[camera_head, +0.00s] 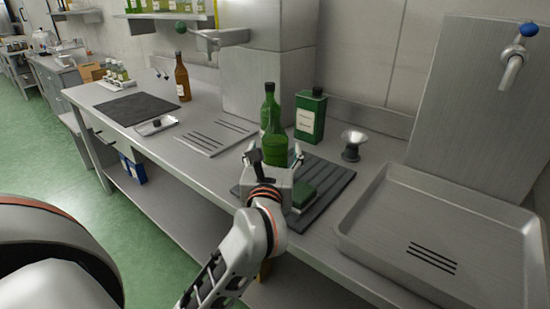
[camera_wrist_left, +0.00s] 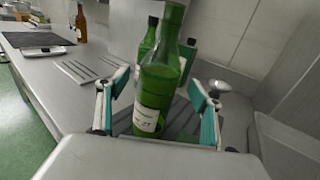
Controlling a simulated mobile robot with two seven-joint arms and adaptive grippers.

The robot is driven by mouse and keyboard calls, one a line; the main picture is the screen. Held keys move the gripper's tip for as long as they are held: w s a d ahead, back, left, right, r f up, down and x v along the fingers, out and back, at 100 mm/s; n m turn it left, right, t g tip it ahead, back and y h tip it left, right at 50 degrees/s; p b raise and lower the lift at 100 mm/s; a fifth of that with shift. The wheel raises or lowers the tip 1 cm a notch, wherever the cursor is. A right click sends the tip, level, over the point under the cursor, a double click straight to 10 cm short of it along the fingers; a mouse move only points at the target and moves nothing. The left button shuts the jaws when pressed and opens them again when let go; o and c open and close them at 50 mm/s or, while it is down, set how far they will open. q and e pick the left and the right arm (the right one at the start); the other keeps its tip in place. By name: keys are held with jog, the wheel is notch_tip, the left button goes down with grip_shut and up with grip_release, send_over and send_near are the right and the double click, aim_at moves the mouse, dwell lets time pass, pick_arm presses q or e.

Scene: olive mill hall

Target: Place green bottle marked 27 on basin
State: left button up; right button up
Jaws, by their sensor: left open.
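A green glass bottle (camera_head: 273,148) stands upright on the dark ribbed mat (camera_head: 335,178). In the left wrist view the bottle (camera_wrist_left: 159,85) has a pale label with small print that looks like 27. My left gripper (camera_head: 273,157) is open, with one finger on each side of the bottle; gaps show between bottle and fingers in the left wrist view. The basin (camera_head: 385,235), a shallow grey metal tray with slots, is at the right and looks empty. My right gripper is not in view.
A second green bottle (camera_head: 270,92) stands just behind. A square green bottle (camera_head: 310,116) and a small metal cup-like thing (camera_head: 353,143) are nearby. A tap (camera_head: 514,60) overhangs the basin. A brown bottle (camera_head: 182,78) stands farther left.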

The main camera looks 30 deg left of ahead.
pick_arm(q)
jog(key=x, duration=0.3)
jog(key=shift+w+a, duration=0.2)
jog(key=shift+r, duration=0.15)
jog(key=c, duration=1.7)
